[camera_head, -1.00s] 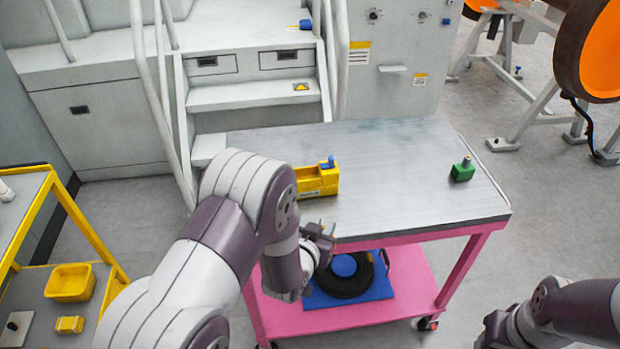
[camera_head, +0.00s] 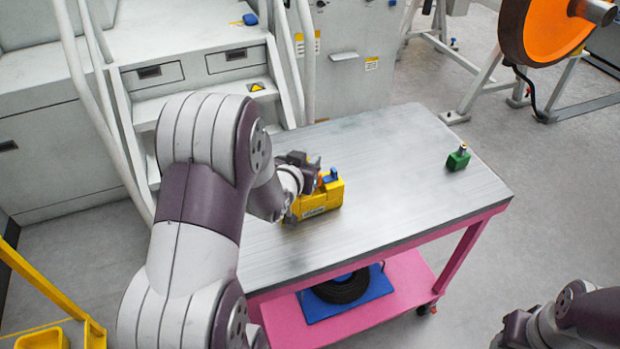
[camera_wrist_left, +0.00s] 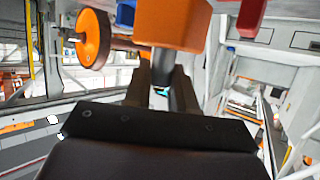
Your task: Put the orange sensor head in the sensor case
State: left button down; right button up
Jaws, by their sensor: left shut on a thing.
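My left gripper (camera_head: 312,172) is shut on the orange sensor head (camera_wrist_left: 172,22), a block that fills the top middle of the left wrist view beyond the dark fingers (camera_wrist_left: 162,75). In the head view, only a small bit of orange shows by the fingertips. The gripper is at the yellow sensor case (camera_head: 318,204) on the table, over its left part. A blue head (camera_head: 331,175) sits at the case's right part. The gripper and wrist hide much of the case's inside; I cannot tell whether the orange head touches it.
A green piece (camera_head: 458,158) stands toward the table's right side. The grey tabletop (camera_head: 400,190) is clear between it and the case. The pink lower shelf (camera_head: 385,312) bears a blue mat and black coil. Steps with handrails stand behind the table.

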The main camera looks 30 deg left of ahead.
pick_arm(q)
jog(key=f, duration=0.5)
jog(key=shift+w, duration=0.4)
jog(key=shift+s+d+r, duration=0.1)
jog(key=shift+s, duration=0.15)
jog(key=c, duration=0.9)
grip_release()
jog(key=shift+w+f, duration=0.1)
jog(key=shift+f, duration=0.15)
jog(key=shift+s+r, duration=0.25)
jog(key=shift+r, duration=0.1)
jog(key=v, duration=1.1)
jog(key=s+d+f+g, duration=0.1)
jog(key=s+d+g, duration=0.2)
jog(key=g, duration=0.1)
jog(key=s+d+f+m+g+h, duration=0.1)
jog(key=s+d+g, duration=0.2)
jog(key=d+g, duration=0.1)
jog(key=s+d+f+g, duration=0.1)
jog(key=s+d+g, duration=0.2)
jog(key=g, duration=0.1)
jog(key=shift+s+d+f+m+h, duration=0.2)
jog(key=shift+s+d+m+h, duration=0.1)
jog(key=shift+d+m, duration=0.1)
